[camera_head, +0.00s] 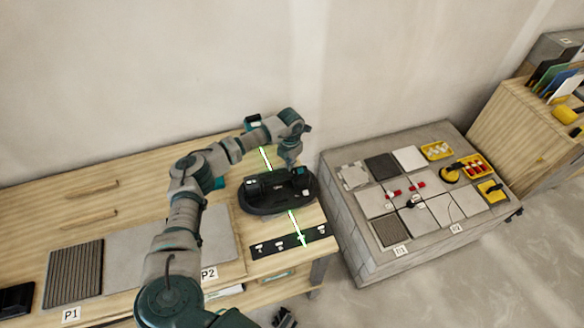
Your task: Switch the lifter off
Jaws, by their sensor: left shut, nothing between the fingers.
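The black oval device (264,205), with raised parts on its top, looks like the lifter. It lies on the right part of the wooden bench. My left arm comes in from the left and reaches over the bench. My left gripper (291,162) points down over the back right of the lifter, shut and empty. I cannot tell whether it touches the lifter. The switch is too small to make out. A dark piece (284,318) at the bottom edge may be my right gripper; its jaws cannot be read.
A green laser line crosses the wooden bench (140,194) beside the lifter. A black marked strip (289,242) lies in front. Grey panels lie left. Across a gap, a grey block table (345,235) carries tiles, yellow trays (437,150) and red pieces.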

